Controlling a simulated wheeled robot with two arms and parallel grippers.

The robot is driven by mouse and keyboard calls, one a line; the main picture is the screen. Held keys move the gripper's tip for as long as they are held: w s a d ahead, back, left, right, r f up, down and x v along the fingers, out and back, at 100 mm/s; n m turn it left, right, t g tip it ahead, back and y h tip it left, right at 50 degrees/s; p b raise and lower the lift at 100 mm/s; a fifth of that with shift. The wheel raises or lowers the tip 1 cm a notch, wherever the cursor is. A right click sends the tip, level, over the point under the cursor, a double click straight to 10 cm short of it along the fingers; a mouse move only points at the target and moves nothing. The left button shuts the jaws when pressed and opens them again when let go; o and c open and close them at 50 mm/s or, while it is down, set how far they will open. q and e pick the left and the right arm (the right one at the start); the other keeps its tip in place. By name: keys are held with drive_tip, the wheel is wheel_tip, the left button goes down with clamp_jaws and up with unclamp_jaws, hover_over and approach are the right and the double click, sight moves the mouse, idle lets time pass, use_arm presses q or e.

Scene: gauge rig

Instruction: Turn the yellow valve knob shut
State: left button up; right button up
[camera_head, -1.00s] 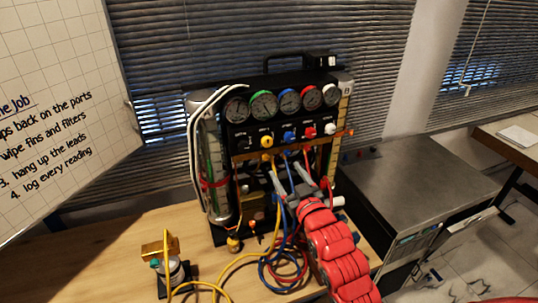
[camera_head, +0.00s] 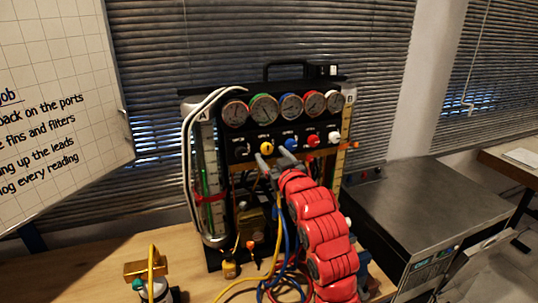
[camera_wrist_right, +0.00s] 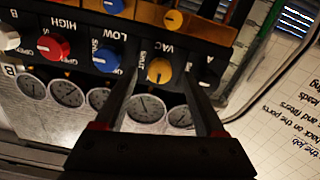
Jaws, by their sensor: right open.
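The yellow valve knob (camera_head: 266,147) is on the black front panel (camera_head: 240,146) of the gauge rig, below the row of gauges. My right gripper (camera_head: 274,158) is open just in front of and below it. In the right wrist view the yellow knob (camera_wrist_right: 159,70) shows between the two spread finger tips (camera_wrist_right: 160,80), near a "VAC" label. I see a gap on each side and no contact. I cannot tell whether the fingers reach around the knob. My left gripper is not in view.
A blue knob (camera_head: 290,144), a red knob (camera_head: 313,140) and a white knob (camera_head: 333,138) sit to the right on the panel. A black knob (camera_head: 242,150) is to the left. Coloured hoses (camera_head: 288,245) hang below.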

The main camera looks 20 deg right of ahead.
sight(267, 148)
drive_tip(key=shift+w, duration=1.3)
clamp_jaws()
